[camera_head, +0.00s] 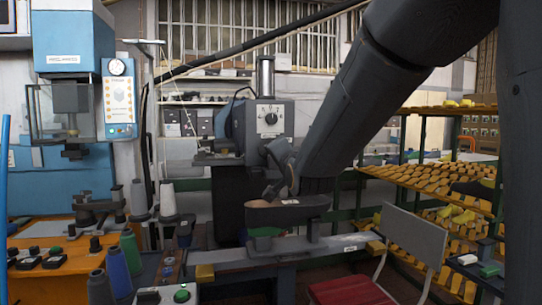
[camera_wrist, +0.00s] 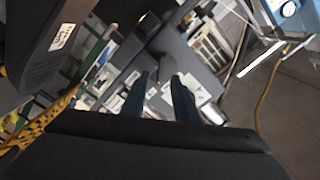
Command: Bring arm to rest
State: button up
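My arm reaches down from the upper right of the head view to the middle, ending near the grey machine. In the wrist view my gripper (camera_wrist: 160,78) shows two dark blue fingers standing apart, with a clear gap. Nothing is visibly held between them; the grey shape seen through the gap looks like background. In the head view the fingers cannot be clearly made out. A dark, boat-shaped piece (camera_head: 288,210) with a small white label sits just below the arm's end. I cannot tell whether it belongs to my wrist or to the machine.
A grey machine (camera_head: 268,120) with a dial stands behind the arm's end. A blue press (camera_head: 74,40) and thread cones (camera_head: 117,272) are at the left. A chair (camera_head: 410,240) with a red seat stands front right. Slatted racks (camera_head: 425,173) holding yellow shoe lasts (camera_head: 462,216) fill the right.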

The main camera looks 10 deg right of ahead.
jog(key=shift+s+a+r, duration=0.1)
jog(key=shift+s, duration=0.5)
jog(key=shift+a, duration=0.1)
jog(key=s+f+n+g, duration=0.3)
jog(key=s+f+g, duration=0.25)
jog(key=f, duration=0.75)
jog(key=s+f+n+g, duration=0.35)
jog(key=s+f, duration=0.35)
jog(key=f, duration=0.5)
jog(key=s+f+n+g, duration=0.2)
jog(key=s+f+g, duration=0.2)
jog(key=s, duration=0.6)
jog(key=s+f+n+g, duration=0.2)
jog(key=s+f+g, duration=0.2)
jog(key=s, duration=0.6)
notch_tip(320, 180, down, 2)
jog(key=shift+a+f+g, duration=0.1)
jog(key=shift+a+g, duration=0.3)
